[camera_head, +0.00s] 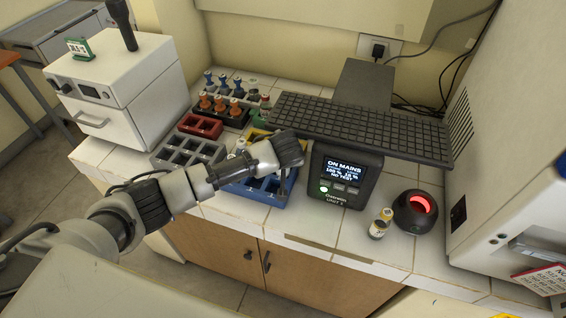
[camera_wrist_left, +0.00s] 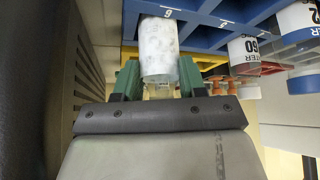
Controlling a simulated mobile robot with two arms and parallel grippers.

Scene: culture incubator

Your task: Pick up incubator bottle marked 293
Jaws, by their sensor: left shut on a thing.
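In the head view my left arm reaches over the blue rack (camera_head: 268,191), with the left gripper (camera_head: 288,172) low at its right part. In the left wrist view the gripper's green fingers (camera_wrist_left: 158,79) are shut on a white bottle (camera_wrist_left: 157,48), beside the edge of the blue rack (camera_wrist_left: 205,34). No readable number shows on this bottle, so I cannot tell whether it is the one marked 293. Another bottle (camera_wrist_left: 243,52), with "60" visible on its label, stands to the right. My right gripper is out of view.
A grey rack (camera_head: 190,152), a red rack (camera_head: 201,125) and capped bottles (camera_head: 220,103) stand behind to the left. A black display unit (camera_head: 345,177) is close right of the gripper.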

